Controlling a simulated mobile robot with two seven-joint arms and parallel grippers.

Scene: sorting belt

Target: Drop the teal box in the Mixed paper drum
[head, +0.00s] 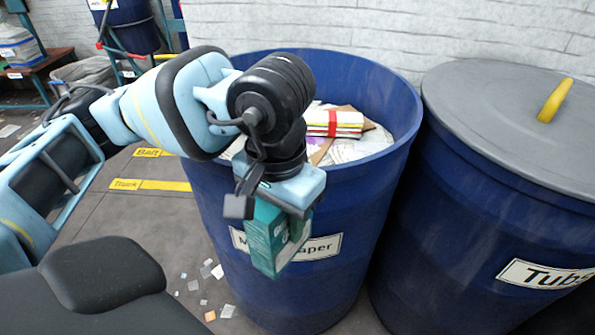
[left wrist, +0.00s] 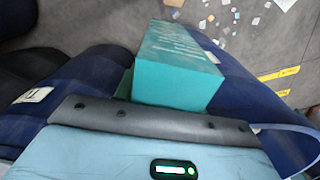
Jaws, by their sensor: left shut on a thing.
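The teal box (head: 265,238) is held in my left gripper (head: 285,212), which points down in front of the blue Mixed paper drum (head: 345,225). The box hangs outside the drum, below its rim, and covers part of the drum's label. The drum is open at the top and holds papers and a bundle with a red band. In the left wrist view the teal box (left wrist: 178,70) sticks out beyond the gripper's edge, with the floor beyond it. The fingertips are mostly hidden. My right gripper is not in view.
A blue drum with a grey lid (head: 500,115) and yellow handle, labelled "Tub…", stands close on the right. A white brick wall (head: 400,30) is behind. Paper scraps (head: 212,270) lie on the floor at left. Yellow floor labels (head: 150,185) show further left.

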